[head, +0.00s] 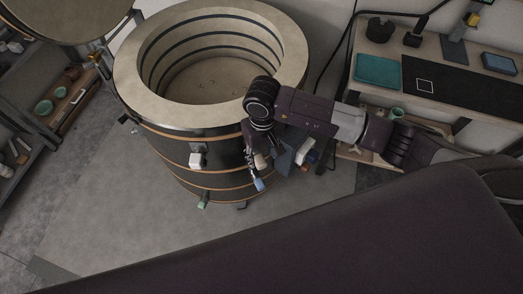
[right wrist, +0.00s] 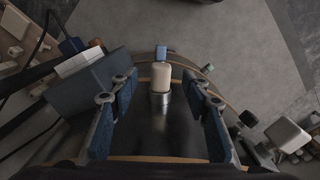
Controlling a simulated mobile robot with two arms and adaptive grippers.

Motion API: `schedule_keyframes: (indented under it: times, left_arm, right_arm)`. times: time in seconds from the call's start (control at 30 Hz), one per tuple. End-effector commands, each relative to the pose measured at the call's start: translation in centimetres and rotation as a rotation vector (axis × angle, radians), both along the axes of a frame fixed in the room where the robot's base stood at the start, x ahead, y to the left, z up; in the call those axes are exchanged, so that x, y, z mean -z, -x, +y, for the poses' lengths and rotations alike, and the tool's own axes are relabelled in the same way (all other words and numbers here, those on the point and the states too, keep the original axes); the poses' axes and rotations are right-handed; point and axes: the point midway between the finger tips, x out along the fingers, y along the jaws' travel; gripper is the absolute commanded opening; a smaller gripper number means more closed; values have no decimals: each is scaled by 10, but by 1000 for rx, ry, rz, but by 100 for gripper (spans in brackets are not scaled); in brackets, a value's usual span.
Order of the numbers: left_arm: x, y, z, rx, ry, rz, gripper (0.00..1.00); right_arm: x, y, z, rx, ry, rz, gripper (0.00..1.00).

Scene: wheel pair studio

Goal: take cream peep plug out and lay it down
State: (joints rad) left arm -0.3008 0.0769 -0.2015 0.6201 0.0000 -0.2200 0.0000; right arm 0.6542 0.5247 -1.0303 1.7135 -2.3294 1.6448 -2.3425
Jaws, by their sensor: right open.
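The cream peep plug (head: 261,160) sticks out from the side of the round kiln (head: 178,170). In the right wrist view the cream plug (right wrist: 161,76) sits in a metal collar (right wrist: 160,99) on the dark kiln wall. My right gripper (head: 266,155) is open beside the kiln. In the right wrist view its two blue-padded fingers (right wrist: 163,90) stand left and right of the plug, with a gap on both sides. In the head view the gripper partly hides the plug. My left gripper is not in view.
A blue plug (head: 259,184) and a green plug (head: 203,200) sit lower on the kiln. At right, a bench (head: 378,45) holds a teal mat (head: 379,69) and a black mat (head: 450,85). The floor in front is clear.

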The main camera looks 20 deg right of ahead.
Motion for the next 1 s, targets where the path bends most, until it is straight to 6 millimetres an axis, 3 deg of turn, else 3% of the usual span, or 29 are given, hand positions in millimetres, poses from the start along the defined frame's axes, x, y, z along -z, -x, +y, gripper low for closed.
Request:
schedule_keyframes:
  times: [0.3, 0.7, 1.0]
  left_arm:
    - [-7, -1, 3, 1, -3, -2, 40]
    - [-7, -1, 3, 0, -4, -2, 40]
    - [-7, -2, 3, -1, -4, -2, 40]
  right_arm:
    - [45, 1, 1, 4, -4, 3, 44]
    - [55, 0, 2, 1, -5, 0, 44]
    - [55, 0, 1, 2, -5, 1, 13]
